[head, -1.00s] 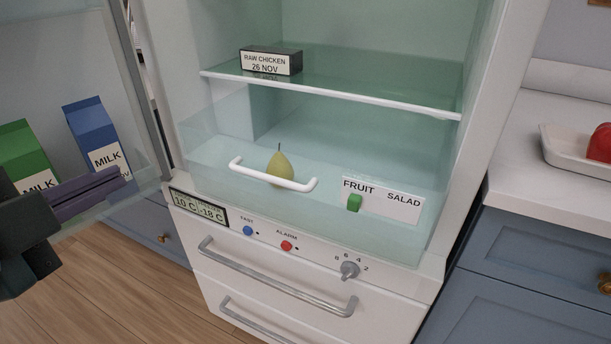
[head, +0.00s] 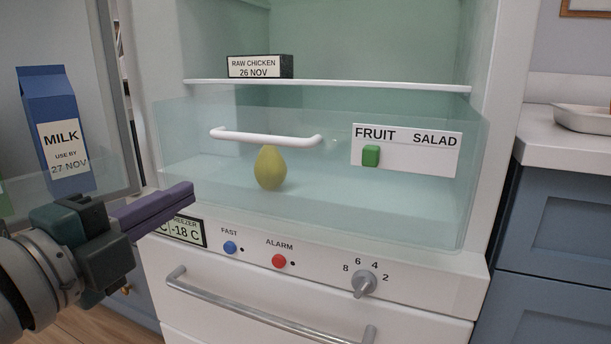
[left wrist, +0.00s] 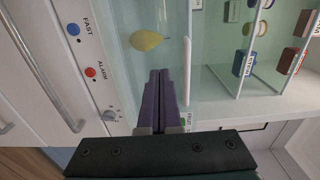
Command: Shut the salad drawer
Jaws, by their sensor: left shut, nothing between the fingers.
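The clear salad drawer (head: 320,215) is at the bottom of the fridge, its front standing forward of the shelf above. It has a white bar handle (head: 265,137) and a FRUIT/SALAD label (head: 430,150) with a green slider (head: 371,156) under FRUIT. A yellow-green pear (head: 270,168) shows through the front. My left gripper (head: 190,190) is shut and empty, at the drawer's lower left in the head view. In the left wrist view its fingers (left wrist: 160,78) point toward the drawer, near the pear (left wrist: 147,40) and handle (left wrist: 187,72); contact cannot be told. My right gripper is out of view.
The open fridge door with a blue milk carton (head: 58,130) stands at the left, close to my left arm. A raw chicken box (head: 260,67) sits on the shelf above (head: 350,87). Below are buttons, a dial (head: 364,284) and a freezer handle (head: 270,310).

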